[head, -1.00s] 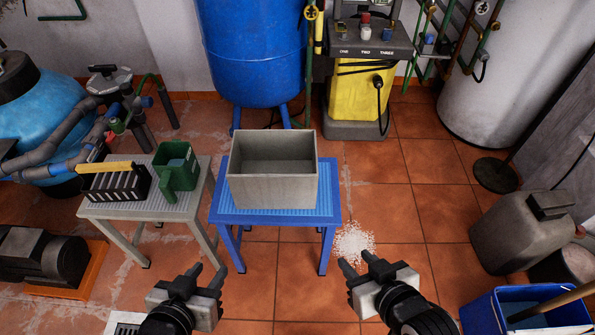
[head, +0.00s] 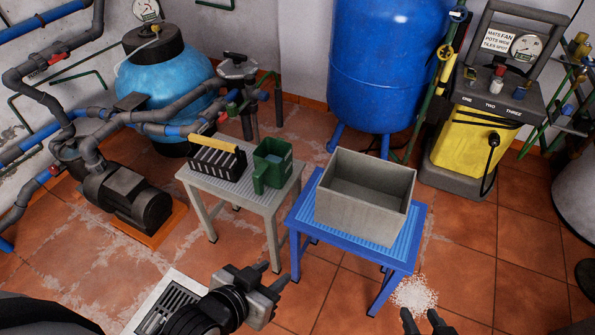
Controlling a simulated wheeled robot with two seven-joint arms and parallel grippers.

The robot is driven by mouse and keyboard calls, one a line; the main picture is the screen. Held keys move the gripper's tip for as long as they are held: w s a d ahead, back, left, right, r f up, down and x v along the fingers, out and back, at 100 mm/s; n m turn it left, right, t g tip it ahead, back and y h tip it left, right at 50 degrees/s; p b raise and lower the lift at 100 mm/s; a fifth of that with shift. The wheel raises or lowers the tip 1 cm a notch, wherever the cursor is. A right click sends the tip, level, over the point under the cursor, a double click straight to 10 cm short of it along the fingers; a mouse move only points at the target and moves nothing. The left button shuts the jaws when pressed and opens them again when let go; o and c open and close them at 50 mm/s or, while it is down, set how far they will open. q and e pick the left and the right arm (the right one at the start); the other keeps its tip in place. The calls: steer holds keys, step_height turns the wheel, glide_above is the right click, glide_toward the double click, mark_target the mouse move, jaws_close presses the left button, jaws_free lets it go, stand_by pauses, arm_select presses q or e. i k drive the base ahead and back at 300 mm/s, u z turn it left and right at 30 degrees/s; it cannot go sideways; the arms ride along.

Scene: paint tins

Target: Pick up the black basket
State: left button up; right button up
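The black basket (head: 214,166) stands upright on the left part of the grey table (head: 240,190). It has slatted sides and a yellow handle (head: 217,144) across its top. My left gripper (head: 272,275) is in the lower middle, nearer to me than the table and well apart from the basket. Its two fingers are spread with nothing between them. My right gripper (head: 424,320) shows only its fingertips at the bottom edge. The fingertips are apart and nothing shows between them.
A green container (head: 270,168) stands close to the basket's right. A blue table (head: 385,256) with a large grey bin (head: 355,209) is to the right. A dark pump (head: 128,199) and pipes are at left. White granules (head: 415,294) lie on the tiled floor.

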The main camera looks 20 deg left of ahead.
mark_target(225, 161)
steer(key=k, duration=0.5)
steer(key=u, duration=1.7)
steer(key=i, duration=1.05)
steer(key=z, duration=1.25)
